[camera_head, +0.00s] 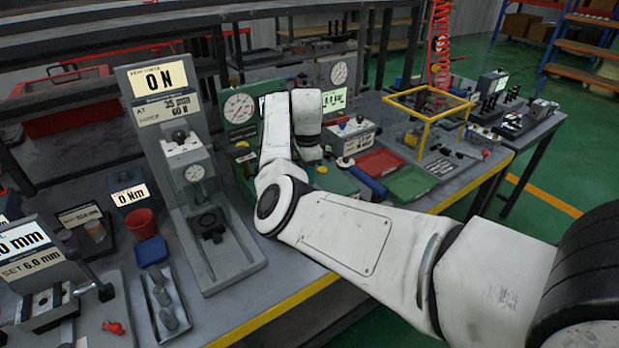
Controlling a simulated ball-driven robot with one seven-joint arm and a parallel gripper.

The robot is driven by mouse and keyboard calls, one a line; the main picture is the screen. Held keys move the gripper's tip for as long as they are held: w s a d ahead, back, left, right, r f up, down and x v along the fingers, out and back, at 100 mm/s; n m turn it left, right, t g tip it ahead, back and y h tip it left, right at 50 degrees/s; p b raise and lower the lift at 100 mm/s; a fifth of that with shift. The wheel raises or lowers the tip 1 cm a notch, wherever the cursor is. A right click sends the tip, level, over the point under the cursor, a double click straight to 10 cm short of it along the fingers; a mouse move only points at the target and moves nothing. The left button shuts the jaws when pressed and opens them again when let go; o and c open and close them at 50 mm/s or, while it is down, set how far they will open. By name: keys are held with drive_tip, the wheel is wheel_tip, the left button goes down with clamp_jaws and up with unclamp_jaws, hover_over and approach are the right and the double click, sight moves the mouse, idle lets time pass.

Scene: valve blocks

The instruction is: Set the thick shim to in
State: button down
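I cannot pick out the thick shim for certain in the head view. A grey test stand (200,270) with a "0 N" display (159,78) and a "35 mm 60 N" plate stands left of my arm. It has a small dial and a dark round seat near its base. My white arm reaches over the bench to its right. Its end (309,150) hangs beside a green fixture with a large dial gauge (239,108). The fingers are too hidden to show whether they are open or shut, or whether they hold anything.
A small tray (185,328) with grey parts, a blue cup (151,251) and a red cup (141,223) stand left of the test stand. A "SET 6.0 mm" gauge (30,268) is at far left. Red (377,163) and green (412,183) trays and a yellow frame (427,107) are right of the arm.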

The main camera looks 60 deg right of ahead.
drive_tip(key=shift+w+d+r, duration=0.1)
drive_tip(key=shift+w, duration=0.1)
drive_tip(key=c, duration=1.1)
unclamp_jaws()
drive_tip(key=shift+c, duration=0.2)
drive_tip(key=shift+o, duration=0.3)
drive_tip(key=shift+s, duration=0.1)
